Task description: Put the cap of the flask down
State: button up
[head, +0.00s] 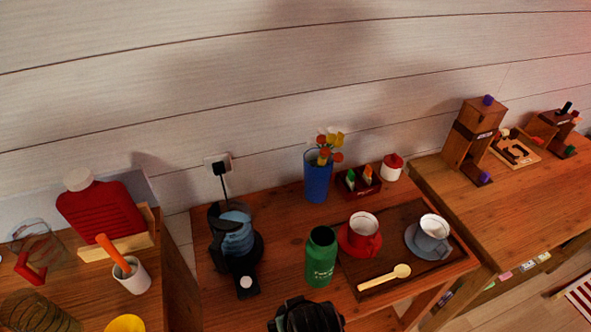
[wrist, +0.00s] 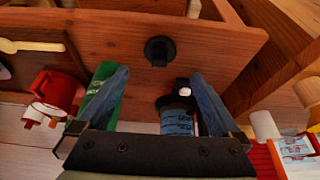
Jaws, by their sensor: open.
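The green flask (head: 320,257) stands upright and open-topped on the middle table (head: 280,220), left of the brown tray. It also shows in the wrist view (wrist: 100,76), partly behind my left finger. A round black piece that looks like its cap (wrist: 160,50) lies on the wood near the table's front edge in the wrist view. My gripper (wrist: 160,76) is open, its fingers spread to either side below the cap in the picture, with nothing between the tips. In the head view my gripper (head: 306,318) is a dark shape at the bottom; the cap is not visible there.
A black kettle (head: 236,235) stands left of the flask. The tray (head: 395,262) right of it holds a red cup (head: 360,232), a grey cup (head: 430,238) and a wooden spoon (head: 384,277). A blue vase (head: 317,176) stands behind. The wood around the cap is clear.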

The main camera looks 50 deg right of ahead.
jog(key=shift+v, duration=1.45)
jog(key=w+a+r+n+t+h, duration=0.2)
jog(key=w+r+t, duration=0.5)
jog(key=w+r, duration=1.05)
jog(key=w+a+r+n+t, duration=0.1)
jog(key=a+r+t, duration=0.2)
jog(key=r, duration=0.6)
jog(key=w+a+r+t, duration=0.2)
jog(key=r, duration=0.7)
jog(key=s+a+r+n+t+y, duration=0.1)
jog(key=s+a+r+t, duration=0.2)
jog(key=r, duration=0.6)
jog(key=s+a+r+n+t+y, duration=0.1)
jog(key=s+a+r+t, duration=0.3)
jog(key=r, duration=0.6)
jog(key=s+a+r+n+t+y, duration=0.1)
jog(key=s+a+r+t+y, duration=0.1)
jog(key=s+a+r+t, duration=0.2)
jog(key=a+r, duration=0.3)
jog(key=r, duration=0.3)
jog(key=shift+a+r, duration=0.15)
